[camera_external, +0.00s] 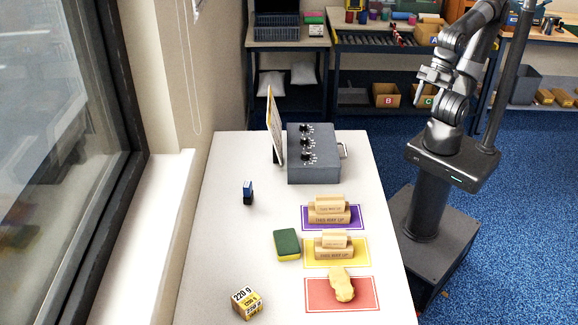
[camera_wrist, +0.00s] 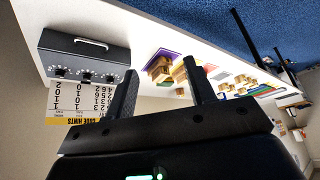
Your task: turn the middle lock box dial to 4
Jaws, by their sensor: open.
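The grey lock box (camera_external: 325,172) stands at the far end of the white table, with three black dials in a row on it. The middle dial (camera_external: 305,142) sits between the other two; its setting is too small to read. In the wrist view the box (camera_wrist: 85,52) is at upper left, and its middle dial (camera_wrist: 86,76) shows small. My gripper (camera_external: 422,86) is open and empty, raised to the right of the box and well apart from it. Its two spread fingers (camera_wrist: 160,66) show in the wrist view.
A code hints board (camera_external: 275,125) stands just left of the box.

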